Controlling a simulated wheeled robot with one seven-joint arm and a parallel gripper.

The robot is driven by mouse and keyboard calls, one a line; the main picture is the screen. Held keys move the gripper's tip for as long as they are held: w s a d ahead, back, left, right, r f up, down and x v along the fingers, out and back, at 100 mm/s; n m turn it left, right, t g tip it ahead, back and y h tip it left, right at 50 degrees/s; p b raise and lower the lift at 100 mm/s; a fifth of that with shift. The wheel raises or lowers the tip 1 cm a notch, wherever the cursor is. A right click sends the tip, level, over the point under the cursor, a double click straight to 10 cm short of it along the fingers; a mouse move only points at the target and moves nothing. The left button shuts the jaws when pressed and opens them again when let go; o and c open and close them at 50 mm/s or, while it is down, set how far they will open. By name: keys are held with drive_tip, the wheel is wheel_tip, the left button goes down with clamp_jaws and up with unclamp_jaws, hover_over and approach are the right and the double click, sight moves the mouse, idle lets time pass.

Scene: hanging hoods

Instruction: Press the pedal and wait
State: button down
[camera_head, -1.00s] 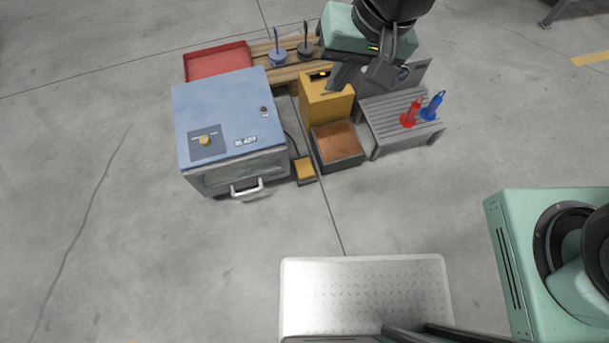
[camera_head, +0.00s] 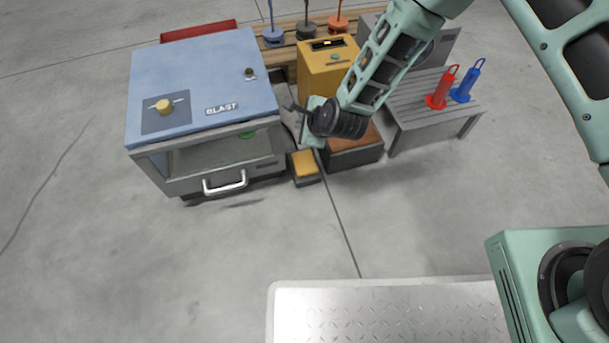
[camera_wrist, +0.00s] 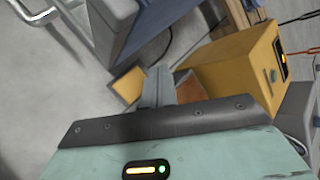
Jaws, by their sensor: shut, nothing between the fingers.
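The pedal (camera_head: 305,164) is a small yellow plate on a dark base, on the floor at the right front corner of the blue blast cabinet (camera_head: 205,80). In the wrist view the pedal (camera_wrist: 128,84) lies just left of my fingertips. My gripper (camera_head: 293,108) is shut and empty, between the cabinet and the yellow box, behind the pedal in the head view. Its fingers (camera_wrist: 159,84) are together in the wrist view. I see no contact with the pedal. A green object (camera_head: 246,135) shows dimly inside the cabinet window.
The yellow box (camera_head: 325,70) and a brown-topped bin (camera_head: 362,145) stand close right of my gripper. A grey slatted bench (camera_head: 425,115) holds a red tool (camera_head: 440,88) and a blue tool (camera_head: 467,82). The floor in front of the cabinet is clear.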

wheel_tip(320, 180, down, 8)
drive_tip(key=d+m+t+b, duration=0.1)
drive_tip(key=m+b, duration=0.1)
drive_tip(key=m, duration=0.1)
drive_tip(key=shift+w+d+h, duration=0.2)
drive_tip(key=shift+w+h, duration=0.1)
drive_tip(key=shift+w, duration=0.15)
drive_tip(key=shift+f+b, duration=0.1)
drive_tip(key=shift+b, duration=0.2)
drive_tip(key=b, duration=0.6)
hover_over(307, 164)
wheel_tip(307, 164, down, 7)
drive_tip(key=shift+a+r, duration=0.1)
drive_tip(key=shift+r, duration=0.05)
drive_tip(key=shift+f+b, duration=0.35)
drive_tip(key=shift+f, duration=0.6)
drive_tip(key=shift+f, duration=0.4)
